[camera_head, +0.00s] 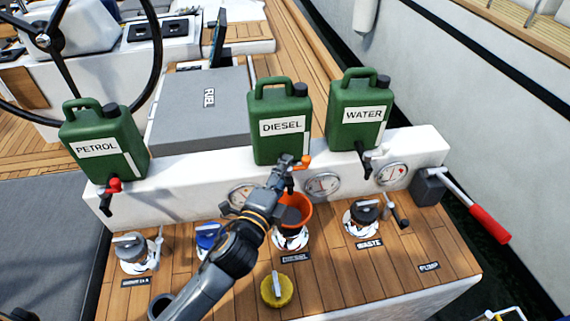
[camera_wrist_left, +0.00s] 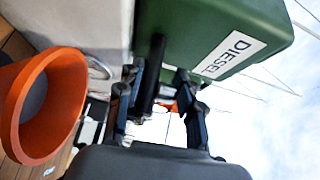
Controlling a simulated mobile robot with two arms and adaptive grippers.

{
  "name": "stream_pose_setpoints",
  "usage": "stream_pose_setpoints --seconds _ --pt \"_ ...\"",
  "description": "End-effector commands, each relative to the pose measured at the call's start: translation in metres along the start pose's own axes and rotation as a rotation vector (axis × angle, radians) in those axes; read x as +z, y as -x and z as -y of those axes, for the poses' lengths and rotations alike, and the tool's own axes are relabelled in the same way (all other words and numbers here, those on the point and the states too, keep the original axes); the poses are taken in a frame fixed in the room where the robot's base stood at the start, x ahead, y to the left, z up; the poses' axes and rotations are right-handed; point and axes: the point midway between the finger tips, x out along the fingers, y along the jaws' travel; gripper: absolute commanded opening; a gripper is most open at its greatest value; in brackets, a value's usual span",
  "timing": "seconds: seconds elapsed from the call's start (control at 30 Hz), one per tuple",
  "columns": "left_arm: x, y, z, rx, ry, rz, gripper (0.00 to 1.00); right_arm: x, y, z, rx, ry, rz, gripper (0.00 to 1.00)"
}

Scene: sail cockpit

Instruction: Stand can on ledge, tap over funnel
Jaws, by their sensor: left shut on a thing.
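The green DIESEL can (camera_head: 281,105) stands upright on the white ledge (camera_head: 218,199), its tap side facing me. Its orange tap lever (camera_head: 304,162) shows just beyond my left gripper (camera_head: 284,172). The orange funnel (camera_head: 297,212) sits in the diesel deck filler, below the tap and close to my gripper. In the left wrist view the can (camera_wrist_left: 215,35) is above the gripper (camera_wrist_left: 157,88), whose fingers are either side of the black tap (camera_wrist_left: 154,75). The funnel (camera_wrist_left: 55,95) is at the left there. The fingers partly hide the tap, and my arm hides part of the ledge front.
The green PETROL can (camera_head: 105,140) and WATER can (camera_head: 357,110) stand left and right on the ledge. A yellow cap (camera_head: 277,290) lies on the teak deck. Gauges line the ledge front. A red-handled lever (camera_head: 489,223) sticks out at right. A grey FUEL box (camera_head: 200,105) is behind.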

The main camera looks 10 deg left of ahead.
Motion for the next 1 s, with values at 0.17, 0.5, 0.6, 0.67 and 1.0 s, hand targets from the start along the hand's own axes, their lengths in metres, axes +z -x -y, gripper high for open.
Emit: stream_pose_setpoints --seconds 0.17,0.5,0.6,0.67,1.0 --pt "-0.001 -0.001 0.006 -0.017 -0.004 -0.003 0.0 0.0 0.001 0.0 0.0 0.0 0.0 0.4" --pt "0.0 0.0 -0.003 -0.001 0.0 0.0 0.55 0.002 -0.002 -0.004 0.004 0.001 0.002 0.4" --pt "0.0 0.0 -0.003 -0.001 -0.001 0.0 0.59 0.002 -0.002 -0.005 0.006 0.001 0.002 0.4" --pt "0.0 0.0 -0.003 -0.001 -0.001 0.0 0.59 0.003 -0.002 -0.005 0.006 0.001 0.003 0.4" --pt "0.0 0.013 -0.003 0.001 -0.001 -0.001 0.59 0.003 -0.002 -0.006 0.007 0.001 0.004 0.4"
